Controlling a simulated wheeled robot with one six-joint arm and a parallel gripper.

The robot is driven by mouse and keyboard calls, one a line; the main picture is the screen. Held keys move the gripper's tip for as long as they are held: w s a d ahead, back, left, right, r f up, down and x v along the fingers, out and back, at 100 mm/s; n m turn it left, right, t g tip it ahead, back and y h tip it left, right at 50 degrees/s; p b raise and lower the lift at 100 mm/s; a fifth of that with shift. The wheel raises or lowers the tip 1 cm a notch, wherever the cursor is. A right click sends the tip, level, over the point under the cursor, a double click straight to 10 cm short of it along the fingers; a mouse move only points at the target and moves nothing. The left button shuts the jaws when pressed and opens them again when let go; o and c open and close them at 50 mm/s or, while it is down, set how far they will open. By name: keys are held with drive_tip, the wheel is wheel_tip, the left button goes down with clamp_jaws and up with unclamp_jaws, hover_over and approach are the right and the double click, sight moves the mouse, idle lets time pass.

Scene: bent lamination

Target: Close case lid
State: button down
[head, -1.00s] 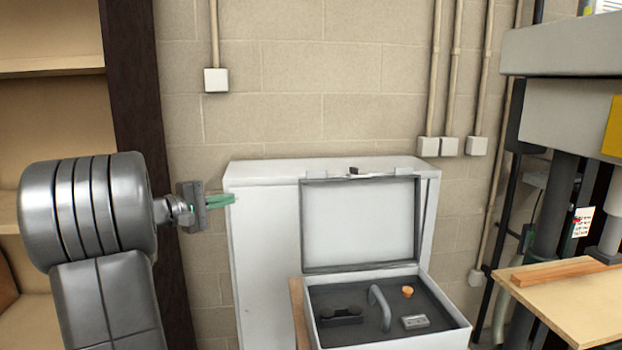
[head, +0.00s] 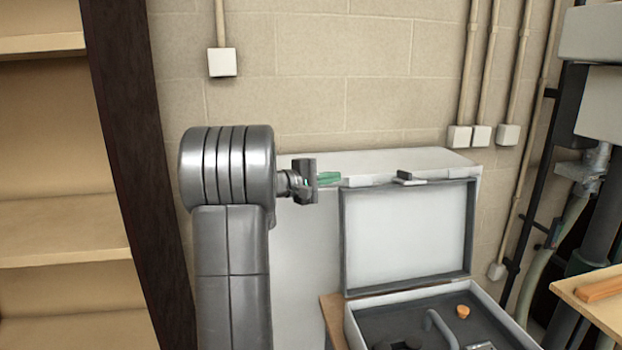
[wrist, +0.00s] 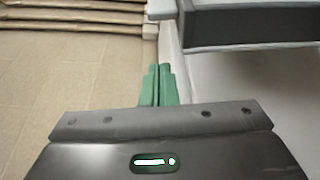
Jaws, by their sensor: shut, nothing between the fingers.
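The case (head: 390,298) stands open at the lower right of the head view, its lid (head: 408,236) upright with the pale inner panel facing me. A dark latch (head: 404,177) sits on the lid's top edge. My gripper (head: 338,178) is shut and empty, its green fingers pointing right, close to the lid's upper left corner in the picture. I cannot tell whether they touch. In the wrist view the green fingers (wrist: 159,85) are together, left of a pale, dark-edged part that looks like the lid (wrist: 250,30).
A white cabinet (head: 305,240) stands behind the case against the block wall. Inside the case are an orange knob (head: 462,312) and a grey handle (head: 440,327). A wooden shelf (head: 60,200) is at left. A wooden board (head: 600,305) and machine frame are at right.

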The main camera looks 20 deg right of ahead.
drive_tip(key=s, duration=0.1)
drive_tip(key=s+p, duration=0.1)
drive_tip(key=s+r, duration=0.1)
drive_tip(key=shift+s+d, duration=0.15)
drive_tip(key=shift+d, duration=0.25)
drive_tip(key=shift+s+f, duration=0.15)
drive_tip(key=shift+s, duration=0.15)
